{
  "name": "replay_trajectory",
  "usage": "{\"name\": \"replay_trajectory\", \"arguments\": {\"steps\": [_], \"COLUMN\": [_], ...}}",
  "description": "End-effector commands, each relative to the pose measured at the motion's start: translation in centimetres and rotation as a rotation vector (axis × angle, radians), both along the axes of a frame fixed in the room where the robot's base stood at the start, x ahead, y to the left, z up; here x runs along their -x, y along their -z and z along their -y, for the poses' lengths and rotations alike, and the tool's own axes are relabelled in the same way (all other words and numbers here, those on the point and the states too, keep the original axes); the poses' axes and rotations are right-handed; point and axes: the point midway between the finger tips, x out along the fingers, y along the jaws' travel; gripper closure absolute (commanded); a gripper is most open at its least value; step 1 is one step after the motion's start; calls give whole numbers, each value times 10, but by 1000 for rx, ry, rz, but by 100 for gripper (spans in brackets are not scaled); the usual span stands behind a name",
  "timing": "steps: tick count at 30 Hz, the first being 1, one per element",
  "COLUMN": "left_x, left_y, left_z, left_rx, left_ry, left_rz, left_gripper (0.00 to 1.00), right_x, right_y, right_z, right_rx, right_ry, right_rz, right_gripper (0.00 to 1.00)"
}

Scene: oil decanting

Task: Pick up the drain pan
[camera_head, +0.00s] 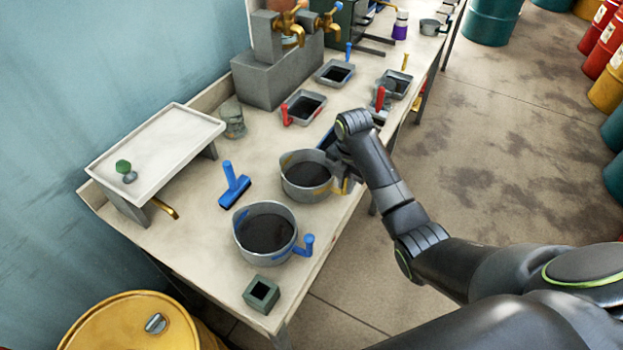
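Two round grey pans with dark contents stand on the bench, and I cannot tell which one the task calls the drain pan. The nearer pan (265,258) has a blue handle at its right side. The farther pan (306,192) has a yellow handle at its right. My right gripper (342,172) is at the right rim of the farther pan, close to that yellow handle. Its fingers are small and partly hidden by my wrist, so its grip does not show. My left gripper is not in view.
A blue-handled tool (234,186) lies left of the pans. A small green square box (261,294) stands at the near end. A raised white tray (155,150) is at left. Several rectangular pans, including a red-handled one (304,107), stand farther back below brass taps (292,38).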

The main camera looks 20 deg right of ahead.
Motion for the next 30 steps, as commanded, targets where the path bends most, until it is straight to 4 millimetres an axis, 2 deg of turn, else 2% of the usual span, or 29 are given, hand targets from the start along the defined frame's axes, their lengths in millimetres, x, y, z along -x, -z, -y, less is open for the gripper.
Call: {"name": "replay_trajectory", "arguments": {"steps": [1, 3, 20, 30], "left_x": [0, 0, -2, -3], "left_y": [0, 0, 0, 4], "left_z": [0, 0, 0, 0], "left_rx": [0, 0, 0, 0], "left_ry": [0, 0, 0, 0], "left_rz": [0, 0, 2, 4], "left_gripper": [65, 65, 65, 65], "right_x": [0, 0, -1, -2], "right_y": [0, 0, -2, -22], "right_z": [0, 0, 0, 0], "right_rx": [0, 0, -1, 0], "right_ry": [0, 0, 0, 0], "right_rz": [0, 0, 3, 7], "right_gripper": [94, 100, 100, 100]}}
